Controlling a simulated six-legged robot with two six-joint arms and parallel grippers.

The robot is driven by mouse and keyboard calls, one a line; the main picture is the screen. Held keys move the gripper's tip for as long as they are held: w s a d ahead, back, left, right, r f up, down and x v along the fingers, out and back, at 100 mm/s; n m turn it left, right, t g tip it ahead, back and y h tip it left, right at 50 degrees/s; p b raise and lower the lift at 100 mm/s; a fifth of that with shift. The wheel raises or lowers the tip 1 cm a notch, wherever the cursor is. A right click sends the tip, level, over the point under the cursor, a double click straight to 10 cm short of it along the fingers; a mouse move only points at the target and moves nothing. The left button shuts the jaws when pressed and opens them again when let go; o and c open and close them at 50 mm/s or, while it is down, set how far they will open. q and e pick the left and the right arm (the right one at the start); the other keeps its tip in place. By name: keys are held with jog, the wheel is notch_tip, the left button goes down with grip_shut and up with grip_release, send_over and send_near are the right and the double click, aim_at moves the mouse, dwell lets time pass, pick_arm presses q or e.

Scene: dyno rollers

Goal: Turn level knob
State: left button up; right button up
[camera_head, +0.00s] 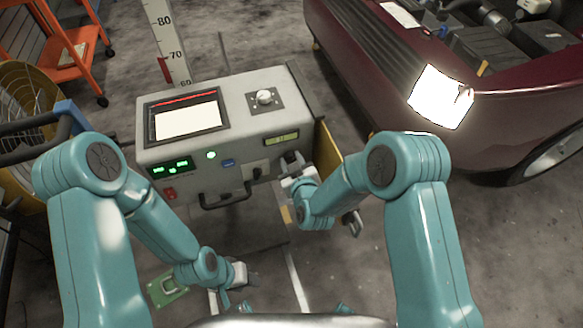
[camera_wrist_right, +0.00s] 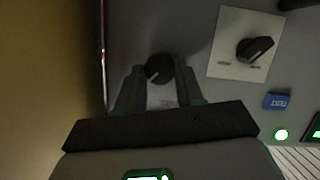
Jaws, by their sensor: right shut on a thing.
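A grey console (camera_head: 235,85) stands in front of me. My right gripper (camera_head: 293,164) is at the right end of its front panel. In the right wrist view, the right gripper (camera_wrist_right: 158,85) has its two fingers on either side of a round black knob (camera_wrist_right: 158,68) with a pale pointer line, and is shut on it. A second black knob (camera_wrist_right: 255,50) sits on a white plate beside it, clear of the fingers. No label for the held knob is readable. My left gripper (camera_head: 238,276) hangs low, away from the console; its jaws are too small to judge.
A blue TEST button (camera_wrist_right: 277,101) and a lit green light (camera_wrist_right: 281,134) are near the knobs. The console also has a light knob (camera_head: 264,97) on top and a front handle (camera_head: 225,200). A dark red car (camera_head: 400,60) stands at the right, an orange cart (camera_head: 75,45) at the left.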

jog(key=m+b, duration=0.1)
jog(key=b, duration=0.1)
jog(key=m+y+b, duration=0.1)
jog(key=b, duration=0.1)
jog(key=m+y+b, duration=0.1)
jog(key=b, duration=0.1)
jog(key=shift+d+f+m+g, duration=0.2)
jog(key=shift+f+m+g, duration=0.1)
jog(key=shift+r+m+y+b, duration=0.2)
jog(key=shift+m+y+b, duration=0.4)
jog(key=shift+b, duration=0.55)
jog(key=o, duration=1)
jog(key=shift+o, duration=0.2)
jog(key=shift+d, duration=0.1)
